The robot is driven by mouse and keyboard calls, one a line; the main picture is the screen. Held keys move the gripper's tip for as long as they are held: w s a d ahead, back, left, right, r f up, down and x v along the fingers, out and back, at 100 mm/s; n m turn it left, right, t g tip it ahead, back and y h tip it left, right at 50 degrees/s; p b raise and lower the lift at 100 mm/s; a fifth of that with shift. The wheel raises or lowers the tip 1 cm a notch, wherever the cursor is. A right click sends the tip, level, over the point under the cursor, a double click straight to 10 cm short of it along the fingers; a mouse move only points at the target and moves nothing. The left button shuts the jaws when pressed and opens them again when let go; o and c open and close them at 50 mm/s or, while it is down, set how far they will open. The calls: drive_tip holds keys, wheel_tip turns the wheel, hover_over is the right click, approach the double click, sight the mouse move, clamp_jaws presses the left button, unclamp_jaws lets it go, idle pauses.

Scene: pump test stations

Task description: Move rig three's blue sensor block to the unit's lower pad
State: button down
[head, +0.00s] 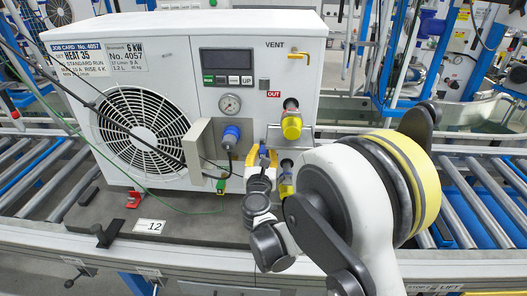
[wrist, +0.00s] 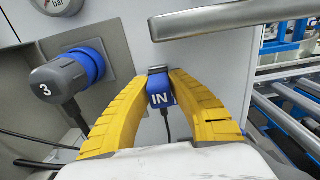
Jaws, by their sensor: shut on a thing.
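The blue sensor block (wrist: 158,87) marked "IN" sits between the two yellow fingers of my gripper (wrist: 160,77) in the wrist view. The gripper is shut on it, and a dark cable hangs below it. A small dark grey piece shows behind the block's top, against the white panel; I cannot tell whether this is the lower pad or whether the block touches it. In the head view my gripper (head: 262,157) is low at the white unit's (head: 270,60) front, right of the fan, and mostly hides the block. A small grey square pad (head: 264,85) is higher, beside the OUT label.
A blue-collared plug marked "3" (wrist: 62,77) sits left of the gripper on a grey bracket (head: 197,150). Yellow-capped fittings (head: 291,125) stand close right. A thin green cable (head: 150,200) runs across the fan.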

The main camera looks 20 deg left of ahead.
drive_tip(key=shift+w+a, duration=0.1)
drive_tip(key=shift+w, duration=0.25)
drive_tip(key=c, duration=1.2)
unclamp_jaws()
drive_tip(key=v, duration=1.2)
